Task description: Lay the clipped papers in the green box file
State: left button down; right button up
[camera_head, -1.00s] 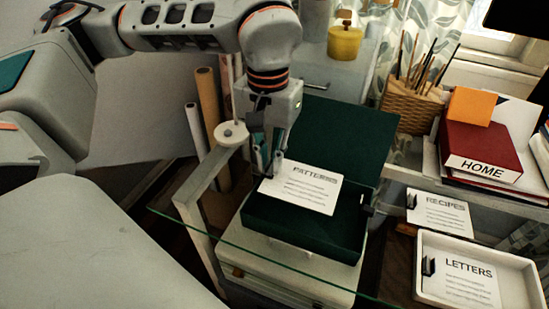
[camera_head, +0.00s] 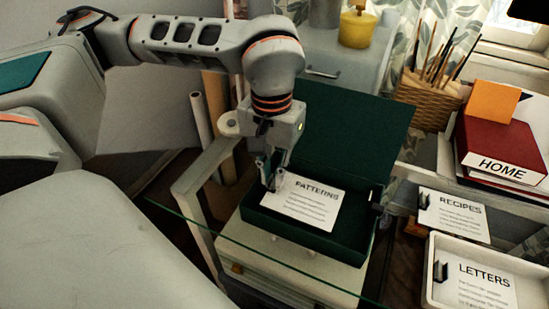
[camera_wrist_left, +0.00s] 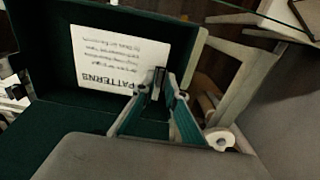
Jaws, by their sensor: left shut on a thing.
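The white papers headed PATTERNS (camera_head: 303,203) are over the bottom part of the open green box file (camera_head: 345,238), within its rim as seen from above. Their far left corner is at my left gripper (camera_head: 270,183), which is shut on the clip end. The left wrist view also shows the PATTERNS papers (camera_wrist_left: 130,48) with a dark clip (camera_wrist_left: 158,82) between the fingertips, and the green box interior (camera_wrist_left: 50,60) around them. I cannot tell whether the papers touch the box floor. The box lid (camera_head: 350,125) stands open at the back. My right gripper is not in view.
To the right, RECIPES papers (camera_head: 452,215) lie beside a white tray (camera_head: 432,262) holding LETTERS papers (camera_head: 487,285). A red HOME binder (camera_head: 500,145) and a wicker basket of brushes (camera_head: 428,105) stand behind. A glass edge (camera_head: 215,232) runs across the front.

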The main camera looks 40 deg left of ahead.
pick_arm(q)
jog(key=c, duration=2)
grip_release()
jog(key=shift+f, duration=0.1)
notch_tip(320, 180, up, 12)
jog(key=shift+r, duration=0.1)
jog(key=shift+s, duration=0.15)
